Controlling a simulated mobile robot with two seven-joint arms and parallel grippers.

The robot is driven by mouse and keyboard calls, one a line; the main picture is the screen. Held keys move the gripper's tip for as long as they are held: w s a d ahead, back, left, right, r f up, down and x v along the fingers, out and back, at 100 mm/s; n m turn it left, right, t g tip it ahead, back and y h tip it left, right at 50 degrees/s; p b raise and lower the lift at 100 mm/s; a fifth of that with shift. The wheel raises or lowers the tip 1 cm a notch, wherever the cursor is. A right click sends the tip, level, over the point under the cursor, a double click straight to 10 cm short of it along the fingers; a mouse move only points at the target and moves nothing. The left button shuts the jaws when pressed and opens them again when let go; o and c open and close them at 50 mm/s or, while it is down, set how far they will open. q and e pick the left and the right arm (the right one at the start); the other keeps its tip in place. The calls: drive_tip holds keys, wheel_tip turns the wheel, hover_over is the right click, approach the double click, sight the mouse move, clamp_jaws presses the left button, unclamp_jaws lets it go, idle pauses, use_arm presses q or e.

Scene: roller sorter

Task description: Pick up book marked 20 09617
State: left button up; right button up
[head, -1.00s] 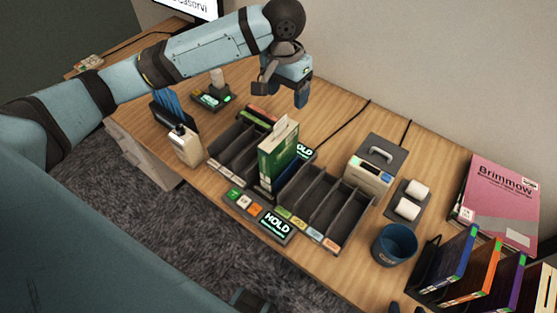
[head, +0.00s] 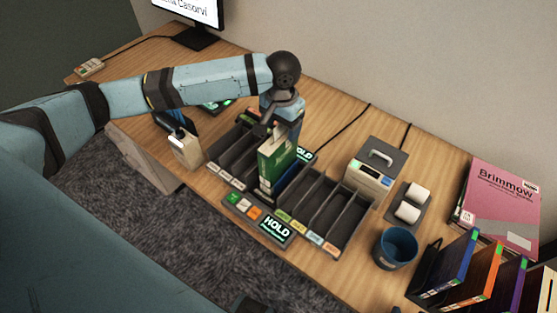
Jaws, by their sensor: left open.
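A green book (head: 272,170) stands upright in a middle slot of the dark sorter rack (head: 337,246), with a pale spine and a white slip at its top. A blue book edge (head: 290,178) shows beside it. My left gripper (head: 281,131) is open at the top of the green book, its fingers around or just behind the upper edge; I cannot tell if they touch it. The marking 20 09617 is too small to read on any book.
A HOLD panel (head: 277,228) with coloured buttons fronts the rack. A label printer (head: 371,172), paper rolls (head: 407,213), blue cup (head: 396,248), pink Brimmow book (head: 502,205) and upright coloured books (head: 448,268) lie right.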

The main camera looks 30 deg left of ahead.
use_arm(q)
drive_tip(key=shift+f, duration=0.95)
drive_tip(key=shift+f+p, duration=0.25)
drive_tip(key=shift+p, duration=0.4)
clamp_jaws()
